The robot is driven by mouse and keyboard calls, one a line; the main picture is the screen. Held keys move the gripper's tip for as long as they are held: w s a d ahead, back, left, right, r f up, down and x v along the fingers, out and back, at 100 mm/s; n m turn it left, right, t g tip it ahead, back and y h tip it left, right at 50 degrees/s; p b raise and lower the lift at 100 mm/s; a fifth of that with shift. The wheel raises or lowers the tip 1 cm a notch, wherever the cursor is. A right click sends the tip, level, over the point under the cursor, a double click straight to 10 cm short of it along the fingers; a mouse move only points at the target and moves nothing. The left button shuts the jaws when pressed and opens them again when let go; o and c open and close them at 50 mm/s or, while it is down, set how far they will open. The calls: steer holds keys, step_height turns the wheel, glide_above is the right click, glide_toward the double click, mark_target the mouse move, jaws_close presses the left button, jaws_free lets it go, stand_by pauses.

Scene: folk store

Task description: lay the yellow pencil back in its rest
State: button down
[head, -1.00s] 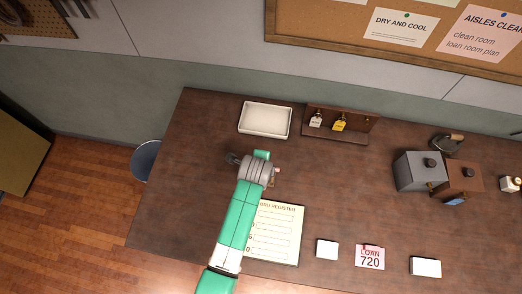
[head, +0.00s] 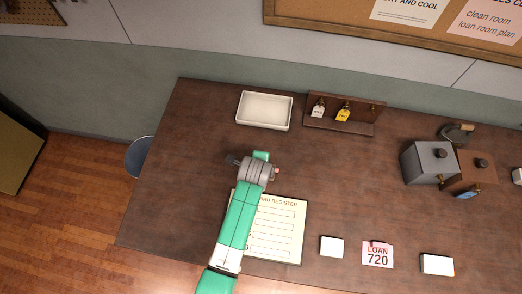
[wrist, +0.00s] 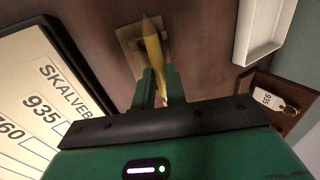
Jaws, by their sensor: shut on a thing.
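The yellow pencil (wrist: 153,45) is between the green fingers of my gripper (wrist: 156,78) in the wrist view. My gripper is shut on it, and the pencil's tip points away from the palm. A flat tan rest (wrist: 127,48) lies on the dark counter behind and beneath the pencil. The pencil overlaps the rest in this view; whether they touch I cannot tell.
The register sheet (head: 277,230) lies on the counter (head: 340,185) beside my arm. A white tray (head: 264,123) and a wooden key rack (head: 365,128) with tags stand at the back. White cards, a loan card (head: 377,254) and a grey box (head: 427,163) are to the right.

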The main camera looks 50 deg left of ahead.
steer(key=shift+f, duration=0.1)
steer(key=c, duration=1.3)
jaws_free()
steer(key=shift+c, duration=0.2)
steer(key=p+v, duration=0.1)
steer(key=v, duration=0.6)
steer(key=shift+d+r, duration=0.15)
steer(key=shift+r, duration=0.2)
steer(key=shift+s, duration=0.1)
